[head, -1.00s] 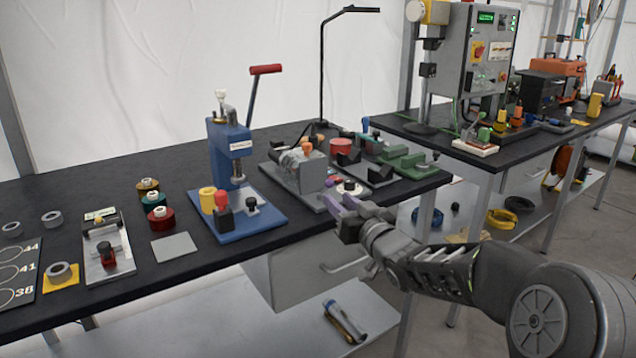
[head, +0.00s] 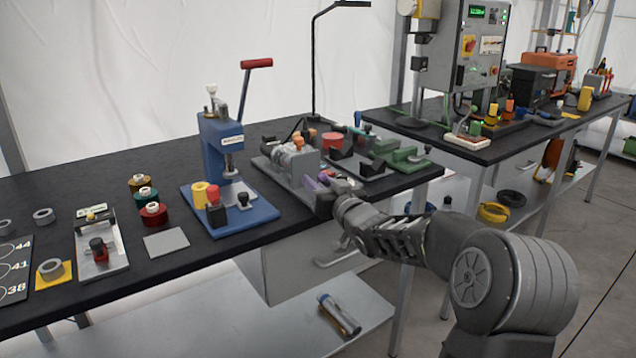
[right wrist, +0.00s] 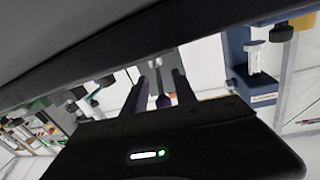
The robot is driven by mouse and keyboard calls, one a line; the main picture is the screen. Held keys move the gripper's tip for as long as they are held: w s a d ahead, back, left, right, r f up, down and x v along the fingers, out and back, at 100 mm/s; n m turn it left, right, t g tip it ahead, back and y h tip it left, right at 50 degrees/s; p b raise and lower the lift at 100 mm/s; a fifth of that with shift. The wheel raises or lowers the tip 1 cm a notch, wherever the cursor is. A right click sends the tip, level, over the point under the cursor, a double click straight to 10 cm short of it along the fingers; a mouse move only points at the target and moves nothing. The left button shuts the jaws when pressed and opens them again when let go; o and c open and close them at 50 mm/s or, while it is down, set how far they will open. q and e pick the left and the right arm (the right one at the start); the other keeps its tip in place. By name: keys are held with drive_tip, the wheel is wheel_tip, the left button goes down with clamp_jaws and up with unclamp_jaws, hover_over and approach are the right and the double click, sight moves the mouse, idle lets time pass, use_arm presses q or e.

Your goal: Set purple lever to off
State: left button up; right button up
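The purple lever (head: 310,183) shows as a small purple piece at the front of the grey fixture, near the table's front edge. Its exact setting is too small to tell. My right gripper (head: 326,186) is at this fixture, right beside the purple piece, and partly hides it. In the right wrist view, the two dark fingers of the right gripper (right wrist: 160,86) stand apart, with a thin dark purplish piece (right wrist: 163,101) between them. I see no clear contact with either finger. My left gripper is in neither view.
A blue press (head: 222,165) with a red-handled lever stands left of the fixture. Green clamps (head: 405,156) lie to its right. A black lamp post (head: 313,70) rises behind. The space in front of the table edge is clear except for my arm.

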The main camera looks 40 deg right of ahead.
drive_tip(key=c, duration=0.7)
clamp_jaws()
drive_tip(key=shift+r, duration=0.15)
